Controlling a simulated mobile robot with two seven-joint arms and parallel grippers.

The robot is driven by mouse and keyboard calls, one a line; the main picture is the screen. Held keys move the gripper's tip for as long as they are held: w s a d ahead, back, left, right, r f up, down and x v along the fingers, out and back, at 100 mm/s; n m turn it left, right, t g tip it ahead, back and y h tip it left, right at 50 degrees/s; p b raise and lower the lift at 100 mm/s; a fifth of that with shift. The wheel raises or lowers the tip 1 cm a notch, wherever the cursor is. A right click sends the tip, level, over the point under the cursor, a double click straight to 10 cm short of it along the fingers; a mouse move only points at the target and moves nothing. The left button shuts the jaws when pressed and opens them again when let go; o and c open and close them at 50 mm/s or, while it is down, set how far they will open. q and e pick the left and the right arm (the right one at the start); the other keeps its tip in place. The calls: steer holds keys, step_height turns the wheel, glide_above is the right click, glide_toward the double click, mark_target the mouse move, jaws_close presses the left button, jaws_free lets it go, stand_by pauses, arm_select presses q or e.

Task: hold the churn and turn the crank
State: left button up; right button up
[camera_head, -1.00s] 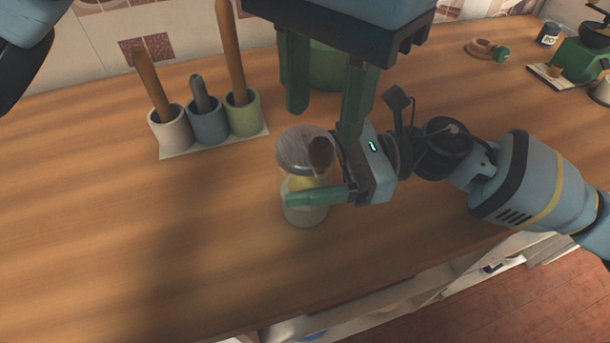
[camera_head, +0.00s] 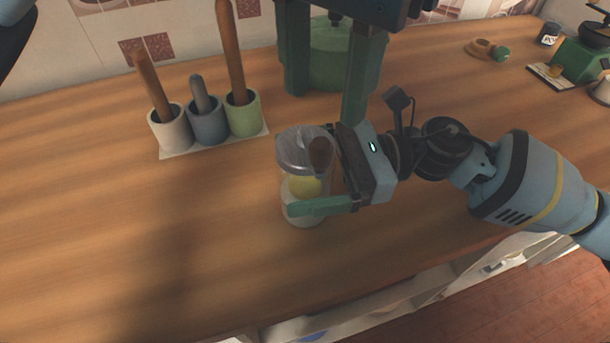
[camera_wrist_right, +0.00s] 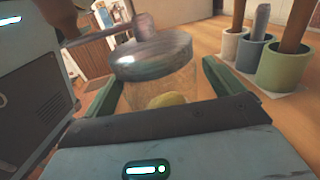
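The churn is a clear glass jar with a grey lid (camera_head: 303,149) and a yellow lump (camera_head: 305,186) inside. It stands upright on the counter. Its crank ends in a brown knob (camera_head: 320,154), above the lid's right side; the crank arm also shows in the right wrist view (camera_wrist_right: 95,37). My right gripper (camera_head: 303,182) reaches in from the right with a finger on each side of the glass. Small gaps seem to show beside the glass (camera_wrist_right: 162,94), so it looks open around it. My left gripper (camera_head: 324,100) is open and empty, above and behind the churn, apart from the knob.
A green lidded pot (camera_head: 333,60) stands behind my left gripper. A green scale (camera_head: 583,62) is at the far right. The left front counter (camera_head: 110,240) is clear.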

steer(key=shift+d, duration=0.1)
steer(key=d, duration=0.4)
steer(key=w+d, duration=0.1)
steer(key=d, duration=0.2)
steer(key=w+d, duration=0.1)
steer(key=d, duration=0.3)
steer(key=shift+w+d, duration=0.15)
steer(key=shift+d, duration=0.15)
